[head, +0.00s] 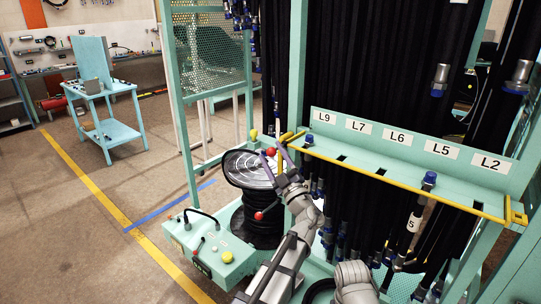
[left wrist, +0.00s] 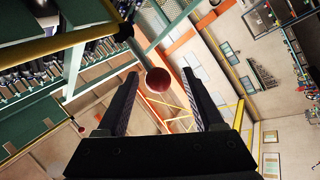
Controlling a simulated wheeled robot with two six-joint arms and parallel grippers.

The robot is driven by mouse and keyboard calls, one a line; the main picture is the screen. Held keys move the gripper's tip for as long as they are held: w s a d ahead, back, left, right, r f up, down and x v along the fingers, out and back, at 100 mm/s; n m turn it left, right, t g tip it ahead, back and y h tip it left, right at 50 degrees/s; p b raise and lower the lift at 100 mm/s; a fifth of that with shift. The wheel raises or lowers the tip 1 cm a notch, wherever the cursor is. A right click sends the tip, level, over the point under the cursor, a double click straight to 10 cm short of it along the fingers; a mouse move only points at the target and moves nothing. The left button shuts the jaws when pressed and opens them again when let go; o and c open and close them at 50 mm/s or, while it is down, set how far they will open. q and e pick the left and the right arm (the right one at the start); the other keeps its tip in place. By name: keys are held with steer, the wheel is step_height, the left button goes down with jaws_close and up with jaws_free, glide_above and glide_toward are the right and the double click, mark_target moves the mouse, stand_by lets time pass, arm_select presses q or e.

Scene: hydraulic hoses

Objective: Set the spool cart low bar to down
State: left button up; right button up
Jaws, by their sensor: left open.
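My left gripper (head: 273,160) is open, its fingers raised beside the hose spool (head: 249,170). A red ball knob (head: 271,152) is at its fingertips; in the left wrist view the red knob (left wrist: 158,81) shows between the two spread fingers, not gripped. A second red knob (head: 259,216) sits lower, in front of the wound black hose. The spool cart (head: 205,262) is teal, with a black handle and a yellow button on its front box. Which bar each knob belongs to is hard to tell. My right gripper is not in view.
A teal hose rack with a yellow-edged shelf (head: 400,180), labels and hanging black hoses stands close on the right. A teal mesh frame (head: 208,48) rises behind the spool. A small teal side table (head: 112,132) is at the back left. The left floor is clear.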

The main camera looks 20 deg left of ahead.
arm_select(q)
steer(key=b+v, duration=0.2)
steer(key=v, duration=0.4)
steer(key=shift+s+d, duration=0.15)
steer(key=shift+s, duration=0.05)
steer(key=shift+f, duration=0.15)
steer(key=s+a+f+m+g+h+p, duration=0.1)
steer(key=s+f+m+g+h, duration=0.3)
steer(key=f, duration=0.6)
steer(key=s+a+f+m+g+h+p, duration=0.1)
steer(key=s+f+m+g+h, duration=0.2)
steer(key=s+f+m+g, duration=0.5)
steer(key=s+d+f+m+g+h+p, duration=0.1)
steer(key=s+d+f+m+g+h, duration=0.3)
steer(key=s+d+f+m+h, duration=0.4)
steer(key=s+d+f+m, duration=0.2)
steer(key=s+d, duration=0.2)
steer(key=d, duration=0.2)
steer(key=shift+s+m+h, duration=0.3)
steer(key=shift+s, duration=0.1)
